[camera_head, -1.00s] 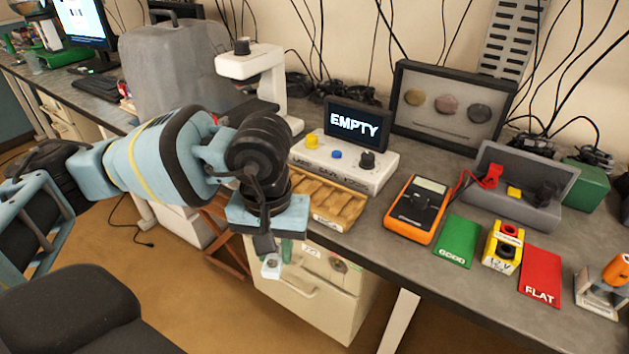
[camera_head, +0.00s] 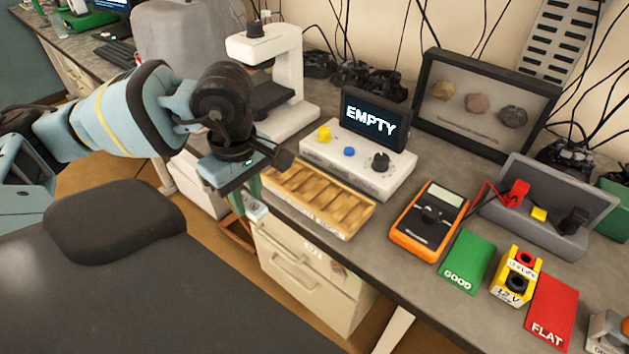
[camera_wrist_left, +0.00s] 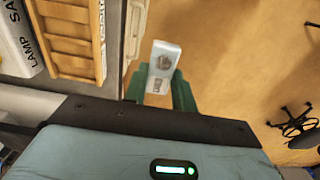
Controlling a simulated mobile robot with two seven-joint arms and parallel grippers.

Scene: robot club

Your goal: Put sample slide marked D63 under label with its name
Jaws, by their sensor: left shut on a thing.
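My left gripper (camera_head: 250,196) is shut on a small pale slide (camera_head: 256,210) with a grey sample spot. In the left wrist view the slide (camera_wrist_left: 164,60) sticks out between the green fingers (camera_wrist_left: 160,88), over the floor beyond the bench edge. Its marking is too small to read. A wooden slotted rack (camera_head: 318,198) lies on the bench just right of the gripper; its slots look empty. It also shows in the left wrist view (camera_wrist_left: 70,38). I cannot make out a label reading D63. My right gripper is not in view.
Behind the rack are a white lamp control box (camera_head: 358,165) with an EMPTY screen (camera_head: 371,120) and a white microscope (camera_head: 290,75). An orange multimeter (camera_head: 430,218) is to the right. A framed stone display (camera_head: 482,100) stands at the back. A dark chair (camera_head: 115,225) is front left.

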